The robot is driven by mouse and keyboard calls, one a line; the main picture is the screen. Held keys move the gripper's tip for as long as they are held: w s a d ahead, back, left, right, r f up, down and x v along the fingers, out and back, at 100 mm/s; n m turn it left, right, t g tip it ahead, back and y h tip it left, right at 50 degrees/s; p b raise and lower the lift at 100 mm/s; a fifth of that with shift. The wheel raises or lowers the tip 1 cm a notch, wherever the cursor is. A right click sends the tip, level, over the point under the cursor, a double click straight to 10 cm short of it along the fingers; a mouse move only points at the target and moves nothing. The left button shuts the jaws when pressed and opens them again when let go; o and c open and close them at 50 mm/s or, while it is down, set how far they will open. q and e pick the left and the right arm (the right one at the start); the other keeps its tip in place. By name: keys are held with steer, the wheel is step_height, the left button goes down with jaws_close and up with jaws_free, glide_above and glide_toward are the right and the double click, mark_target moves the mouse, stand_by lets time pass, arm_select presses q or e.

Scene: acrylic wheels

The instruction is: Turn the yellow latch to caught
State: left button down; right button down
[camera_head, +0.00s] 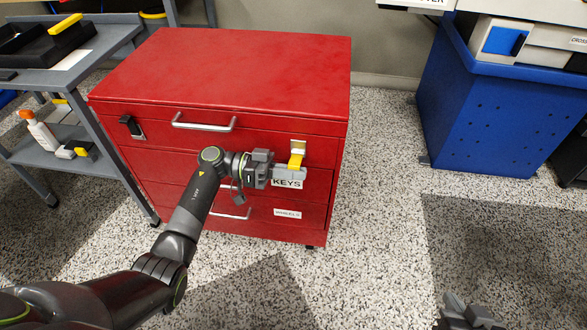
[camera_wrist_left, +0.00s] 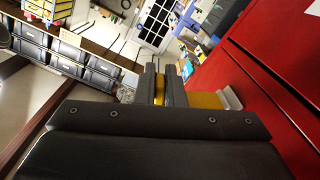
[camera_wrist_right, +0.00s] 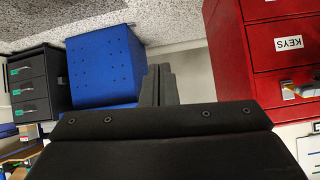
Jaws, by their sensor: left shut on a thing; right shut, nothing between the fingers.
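The yellow latch (camera_head: 296,161) hangs below a pale metal plate (camera_head: 299,146) on the right side of the red cabinet's (camera_head: 228,75) front. My left gripper (camera_head: 292,171) is at the latch and shut on it. In the left wrist view, yellow of the latch (camera_wrist_left: 159,89) shows between the fingers (camera_wrist_left: 160,84), with a yellow-brown part and a metal piece to their right. The fingers hide part of the latch. My right gripper (camera_head: 456,303) is away from the cabinet at the lower right. It is shut and empty in the right wrist view (camera_wrist_right: 158,84).
The cabinet front also has a black latch (camera_head: 131,127), a metal handle (camera_head: 204,127) and a KEYS label (camera_head: 287,183). A grey cart (camera_head: 100,50) stands close on the left. A blue bin (camera_head: 480,110) stands at the right. Speckled floor between is clear.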

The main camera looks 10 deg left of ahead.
arm_select(q)
steer(key=shift+r+p, duration=0.2)
steer(key=shift+p, duration=0.5)
steer(key=shift+n, duration=0.3)
arm_select(e)
steer(key=s+a+f+g+y, duration=0.1)
steer(key=s+a+f+g, duration=0.1)
steer(key=s+f+g, duration=0.55)
arm_select(q)
steer(key=shift+r+n+p, duration=0.2)
steer(key=shift+n+p, duration=0.1)
steer(key=shift+p, duration=0.6)
steer(key=shift+w+r+n+p, duration=0.1)
steer(key=shift+r+n+p, duration=0.2)
steer(key=shift+p, duration=0.5)
steer(key=shift+r+p, duration=0.1)
steer(key=shift+p, duration=0.45)
steer(key=shift+w+r+n+p, duration=0.2)
steer(key=shift+r+n+p, duration=0.15)
steer(key=shift+n+p, duration=0.7)
steer(key=shift+w+p, duration=0.1)
steer(key=shift+p, duration=0.7)
arm_select(e)
steer(key=s+d+f+g+h, duration=0.1)
steer(key=s+d+f+g, duration=0.1)
steer(key=f, duration=0.7)
steer(key=shift+s+d, duration=0.45)
steer(key=shift+s, duration=0.9)
